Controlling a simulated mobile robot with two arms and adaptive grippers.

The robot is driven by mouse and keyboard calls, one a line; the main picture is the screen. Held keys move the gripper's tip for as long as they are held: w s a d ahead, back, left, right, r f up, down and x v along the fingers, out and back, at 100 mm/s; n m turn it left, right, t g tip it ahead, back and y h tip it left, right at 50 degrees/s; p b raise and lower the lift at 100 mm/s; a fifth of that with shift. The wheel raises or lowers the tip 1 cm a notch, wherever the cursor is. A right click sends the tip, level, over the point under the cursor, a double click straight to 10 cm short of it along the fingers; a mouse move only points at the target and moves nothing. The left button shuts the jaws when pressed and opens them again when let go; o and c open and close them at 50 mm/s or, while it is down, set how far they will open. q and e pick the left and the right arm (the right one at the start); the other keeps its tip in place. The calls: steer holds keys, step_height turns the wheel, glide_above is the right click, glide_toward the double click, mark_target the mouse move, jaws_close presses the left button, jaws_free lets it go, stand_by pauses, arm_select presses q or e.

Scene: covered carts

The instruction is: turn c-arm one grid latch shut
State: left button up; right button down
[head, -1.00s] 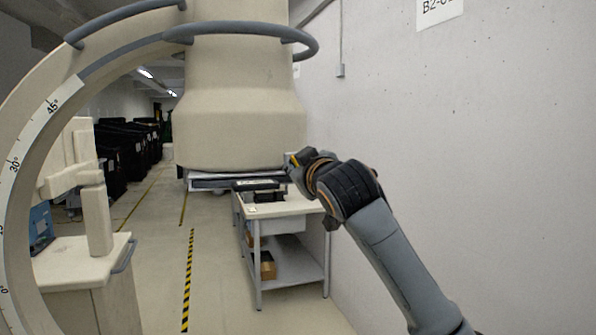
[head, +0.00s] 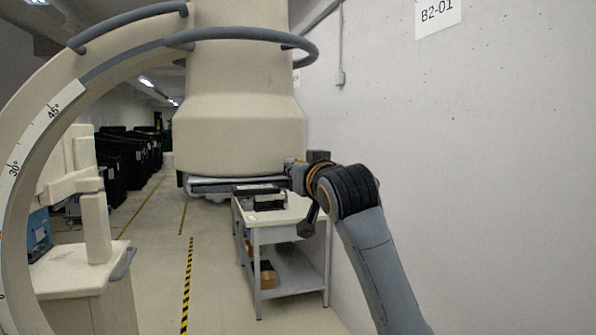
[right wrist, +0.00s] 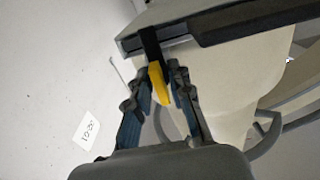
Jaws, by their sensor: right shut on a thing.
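The C-arm (head: 22,150) curves in on the left of the head view. Its beige detector housing (head: 240,125) hangs in the middle, with a flat grid tray (head: 215,187) under it. My right gripper (right wrist: 160,75) is at the tray's right edge, also seen in the head view (head: 292,172). In the right wrist view its fingers are shut on the latch, a yellow tab (right wrist: 158,84) with a black bar (right wrist: 150,46) running to the tray edge. The fingers partly hide the latch, and its exact angle is hard to tell. My left gripper is out of view.
A concrete wall (head: 450,170) is close on the right. Black-covered carts (head: 125,160) line the aisle at the left, and the floor between is clear.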

steer(key=shift+f, duration=0.1)
steer(key=c, duration=1.4)
jaws_free()
steer(key=shift+c, duration=0.2)
steer(key=v, duration=1.2)
